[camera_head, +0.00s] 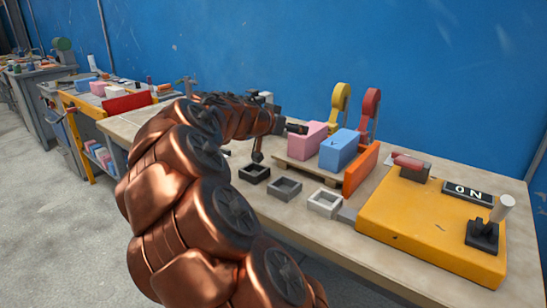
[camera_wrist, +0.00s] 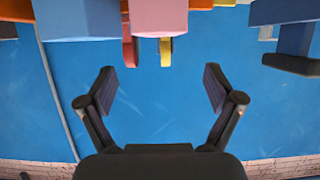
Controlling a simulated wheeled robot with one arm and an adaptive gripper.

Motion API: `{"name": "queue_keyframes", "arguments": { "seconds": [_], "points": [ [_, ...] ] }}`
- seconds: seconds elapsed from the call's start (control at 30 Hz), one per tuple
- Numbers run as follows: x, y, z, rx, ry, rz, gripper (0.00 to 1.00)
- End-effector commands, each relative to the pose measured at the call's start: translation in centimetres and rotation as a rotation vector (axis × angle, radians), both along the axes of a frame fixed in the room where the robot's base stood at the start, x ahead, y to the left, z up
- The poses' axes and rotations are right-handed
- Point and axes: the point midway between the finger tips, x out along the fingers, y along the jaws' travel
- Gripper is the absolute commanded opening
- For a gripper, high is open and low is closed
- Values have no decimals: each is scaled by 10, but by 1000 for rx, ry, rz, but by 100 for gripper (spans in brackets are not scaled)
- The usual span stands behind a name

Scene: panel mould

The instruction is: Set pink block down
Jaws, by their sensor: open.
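The pink block (camera_head: 306,140) sits on a small wooden pallet (camera_head: 296,171) on the workbench, beside the blue block (camera_head: 339,150). My gripper (camera_head: 278,141) is just left of the pink block in the head view, partly hidden by my own arm. In the wrist view my gripper (camera_wrist: 159,78) has its two fingers wide apart with nothing between them. The pink block (camera_wrist: 158,17) shows at the top edge of that view, beyond the fingertips and apart from them, with the blue block (camera_wrist: 76,20) to its left.
An orange panel (camera_head: 361,168) stands right of the blue block. Yellow (camera_head: 341,100) and red (camera_head: 371,106) upright pieces stand behind. Black (camera_head: 254,173), grey (camera_head: 285,187) and white (camera_head: 325,202) square frames lie in front. A yellow box with a lever (camera_head: 425,225) fills the right.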

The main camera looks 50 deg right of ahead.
Motion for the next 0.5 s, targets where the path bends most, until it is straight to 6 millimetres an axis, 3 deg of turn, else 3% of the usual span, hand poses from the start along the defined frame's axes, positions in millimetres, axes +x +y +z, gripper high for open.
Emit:
{"name": "queue_keyframes", "arguments": {
  "seconds": [0.27, 0.37, 0.5],
  "points": [
    [-2, 4, -1, 10, 7, 0, 91],
    [-9, 19, -8, 50, 38, 10, 91],
    [-29, 64, -32, 175, 134, 57, 91]
  ]
}}
